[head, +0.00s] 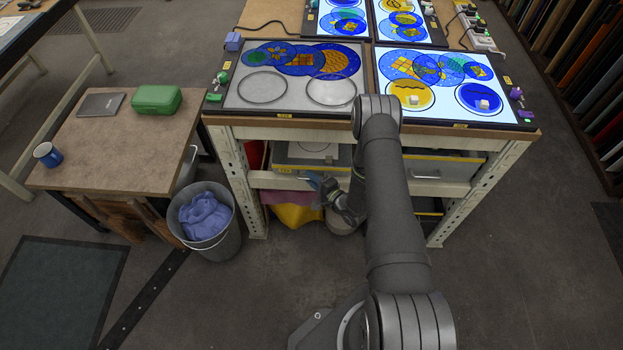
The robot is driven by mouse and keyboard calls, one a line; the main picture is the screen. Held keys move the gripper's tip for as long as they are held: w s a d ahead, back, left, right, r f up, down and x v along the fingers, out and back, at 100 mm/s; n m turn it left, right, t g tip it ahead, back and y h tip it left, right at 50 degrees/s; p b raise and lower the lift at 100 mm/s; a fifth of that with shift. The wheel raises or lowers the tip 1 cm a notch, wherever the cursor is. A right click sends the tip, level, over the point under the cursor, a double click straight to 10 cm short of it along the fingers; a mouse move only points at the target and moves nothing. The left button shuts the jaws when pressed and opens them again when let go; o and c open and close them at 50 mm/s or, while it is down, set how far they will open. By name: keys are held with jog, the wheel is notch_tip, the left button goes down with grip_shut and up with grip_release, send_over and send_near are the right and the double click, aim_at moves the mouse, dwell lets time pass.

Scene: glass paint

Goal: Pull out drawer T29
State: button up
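Two drawers sit under the light-table bench. The left drawer (290,153) is grey, with a small yellow label near its lower edge. The right drawer (445,166) is partly hidden by my arm. The labels are too small to read, so I cannot tell which drawer is T29. My gripper (318,184) is low in front of the bench, just below the left drawer, and points left. It is small and dark here, and I cannot tell whether its fingers are open or touching anything.
The bench (300,119) carries light panels with blue and yellow glass discs. Yellow and pink cloths (297,214) lie on the lower level. A grey bin (229,237) with blue cloth stands left of the bench leg, near a wooden side table (110,150). The front floor is mostly clear.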

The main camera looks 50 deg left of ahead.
jog(key=shift+a, duration=0.15)
jog(key=shift+c, duration=0.4)
grip_shut()
jog(key=s+d, duration=1.7)
jog(key=shift+d, duration=0.15)
jog(key=shift+s, duration=0.1)
jog(key=shift+o, duration=0.4)
grip_release()
